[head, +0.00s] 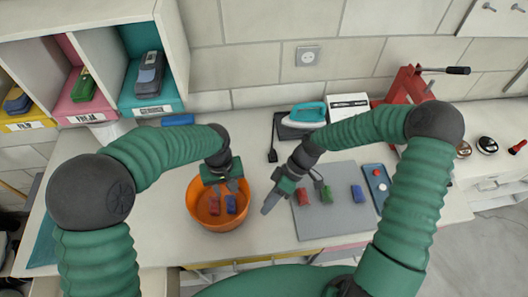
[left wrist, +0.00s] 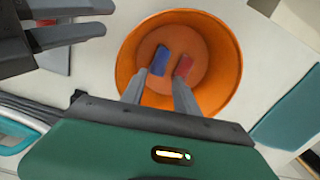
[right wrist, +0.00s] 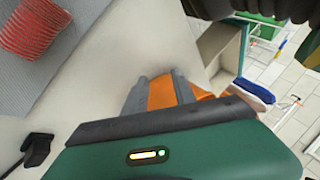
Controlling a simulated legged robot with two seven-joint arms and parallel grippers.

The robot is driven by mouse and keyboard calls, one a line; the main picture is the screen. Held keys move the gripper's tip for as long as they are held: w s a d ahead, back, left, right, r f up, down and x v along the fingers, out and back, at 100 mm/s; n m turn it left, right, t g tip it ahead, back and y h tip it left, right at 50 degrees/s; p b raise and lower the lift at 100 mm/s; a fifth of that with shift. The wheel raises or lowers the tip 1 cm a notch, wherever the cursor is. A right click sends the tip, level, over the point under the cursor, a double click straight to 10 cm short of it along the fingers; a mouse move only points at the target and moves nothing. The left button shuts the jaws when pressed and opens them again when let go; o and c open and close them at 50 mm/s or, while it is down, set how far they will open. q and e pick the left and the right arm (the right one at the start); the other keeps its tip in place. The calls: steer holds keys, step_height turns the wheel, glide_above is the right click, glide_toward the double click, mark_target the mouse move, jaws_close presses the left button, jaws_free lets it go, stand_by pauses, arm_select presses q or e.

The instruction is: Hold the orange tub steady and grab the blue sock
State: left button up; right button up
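The orange tub (head: 215,226) stands on the table; in the left wrist view its wall (left wrist: 228,75) shows all round. A blue sock-like piece (head: 231,204) lies on its floor beside a red piece (head: 214,206); the left wrist view shows the blue sock (left wrist: 159,61) and the red piece (left wrist: 183,67). My left gripper (head: 226,188) points down over the tub, open and empty, its fingers (left wrist: 158,90) apart. My right gripper (head: 270,205) is right of the tub, open, apart from its rim. In the right wrist view the orange wall shows between its fingers (right wrist: 160,92).
Shelf bins line the back left. Bare table lies in front of the tub.

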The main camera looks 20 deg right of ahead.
steer(key=w+d+r+n+t+y, duration=0.3)
steer(key=w+r+n+t+y, duration=0.4)
steer(key=w, duration=0.6)
steer(key=w+a+f, duration=0.1)
steer(key=a, duration=0.4)
steer(key=w+a+f+m+g, duration=0.1)
steer(key=a+f, duration=0.1)
steer(key=a, duration=0.3)
steer(key=a+f+g+h, duration=0.1)
steer(key=a+f, duration=0.1)
steer(key=a, duration=0.3)
steer(key=shift+w+a+f+m, duration=0.2)
steer(key=shift+w+m, duration=0.1)
steer(key=shift+w, duration=0.1)
steer(key=shift+r, duration=0.1)
jaws_close()
steer(key=shift+s, duration=0.1)
